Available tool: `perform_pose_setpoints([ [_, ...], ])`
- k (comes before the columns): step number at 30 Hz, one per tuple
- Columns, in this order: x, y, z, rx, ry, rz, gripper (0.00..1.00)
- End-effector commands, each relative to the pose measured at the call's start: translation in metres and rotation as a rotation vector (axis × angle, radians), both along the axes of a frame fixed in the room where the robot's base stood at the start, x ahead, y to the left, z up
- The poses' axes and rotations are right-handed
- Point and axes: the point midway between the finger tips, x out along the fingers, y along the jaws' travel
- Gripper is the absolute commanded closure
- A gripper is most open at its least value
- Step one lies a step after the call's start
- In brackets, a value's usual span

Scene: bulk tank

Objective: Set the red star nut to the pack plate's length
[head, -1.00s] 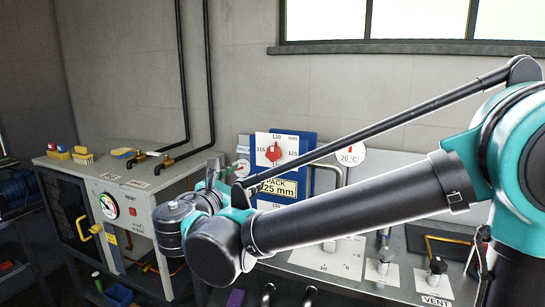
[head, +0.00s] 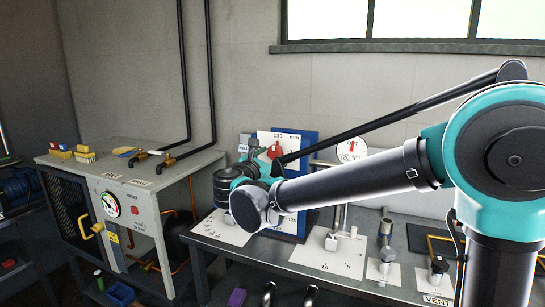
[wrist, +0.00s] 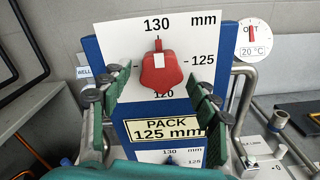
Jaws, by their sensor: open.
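The red star nut (wrist: 161,72) sits on the upper white scale of a blue board (wrist: 98,60). Its narrow end, with a white mark, points up towards 130 in the wrist view; 125 is to the right and 120 below. The pack plate (wrist: 165,129) under it reads "PACK 125 mm". My gripper (wrist: 159,80) is open and empty, its green fingers apart to the left and right of the nut, with no contact visible. In the head view the nut (head: 291,150) shows above my arm, which hides the pack plate.
A second scale with a dark blue nut (wrist: 170,160) is below the plate. A 20 °C gauge (wrist: 251,39) is at the right, beside a bent metal pipe (wrist: 245,95). The bench (head: 210,240) carries several small valves to the right.

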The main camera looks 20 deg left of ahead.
Motion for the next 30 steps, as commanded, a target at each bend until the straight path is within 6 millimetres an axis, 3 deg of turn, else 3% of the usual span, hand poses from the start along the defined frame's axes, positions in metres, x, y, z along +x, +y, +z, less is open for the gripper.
perform_pose_setpoints([
  [11, 0.0067, -0.0002, -0.0001, 0.000, 0.000, 0.001, 0.39],
  [24, 0.0064, -0.0003, -0.0002, 0.000, 0.000, 0.001, 0.89],
  [30, 0.0064, -0.0003, -0.0001, 0.015, -0.001, 0.001, 0.89],
])
